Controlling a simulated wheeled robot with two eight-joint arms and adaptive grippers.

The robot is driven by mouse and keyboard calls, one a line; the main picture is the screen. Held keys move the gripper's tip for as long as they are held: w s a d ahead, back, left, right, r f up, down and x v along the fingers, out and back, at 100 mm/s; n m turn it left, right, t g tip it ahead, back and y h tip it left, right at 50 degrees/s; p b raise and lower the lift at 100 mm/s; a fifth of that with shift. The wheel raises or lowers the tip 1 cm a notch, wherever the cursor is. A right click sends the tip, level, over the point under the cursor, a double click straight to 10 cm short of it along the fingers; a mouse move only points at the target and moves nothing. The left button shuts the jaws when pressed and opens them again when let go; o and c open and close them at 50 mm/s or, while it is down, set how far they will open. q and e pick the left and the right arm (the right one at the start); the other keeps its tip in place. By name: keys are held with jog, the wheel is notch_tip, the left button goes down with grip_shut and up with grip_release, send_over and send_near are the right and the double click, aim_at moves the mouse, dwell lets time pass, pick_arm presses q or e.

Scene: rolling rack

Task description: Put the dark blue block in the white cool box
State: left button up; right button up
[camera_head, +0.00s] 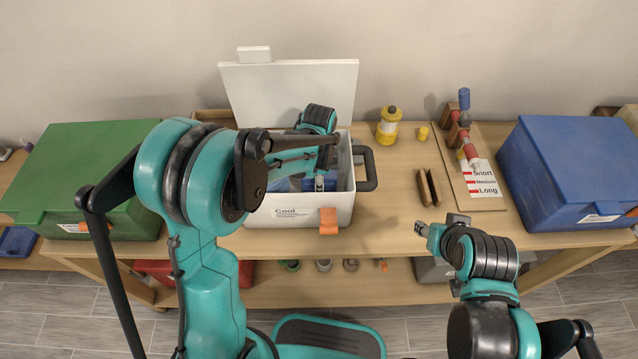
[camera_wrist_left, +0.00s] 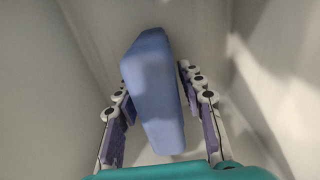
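The white cool box (camera_head: 258,211) stands open on the bench, its lid (camera_head: 290,88) raised against the wall. My left gripper (camera_head: 319,178) reaches down inside the box. In the left wrist view the blue block (camera_wrist_left: 155,90) stands tilted between the fingers of the left gripper (camera_wrist_left: 157,95). Gaps show between the block and the finger pads, so the gripper looks open around it. Blue also shows by the fingers in the head view. My right gripper (camera_head: 422,229) is over the bench's front edge, apart from everything; its opening is too small to judge.
A green case (camera_head: 85,170) is at the left, a blue case (camera_head: 570,170) at the right. A yellow lantern (camera_head: 389,127), a small yellow cylinder (camera_head: 423,133), brown pieces (camera_head: 428,187) and a sorting board (camera_head: 482,198) lie between. The box's black handle (camera_head: 369,168) juts right.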

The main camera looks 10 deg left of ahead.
pick_arm(q)
jog(key=shift+r, duration=0.15)
jog(key=shift+r, duration=0.3)
notch_tip(320, 180, up, 11)
jog(key=p, duration=0.4)
jog(key=shift+r, duration=0.2)
jog(key=s+a+r+n+t, duration=0.3)
jog(key=s+a+n, duration=0.1)
jog(key=s+n, duration=0.4)
jog(key=s+a+r+n+t, duration=0.2)
jog(key=s+a+n+t, duration=0.2)
jog(key=s+n, duration=0.3)
jog(key=shift+s+r+n, duration=0.4)
jog(key=shift+s, duration=0.15)
jog(key=shift+f, duration=0.15)
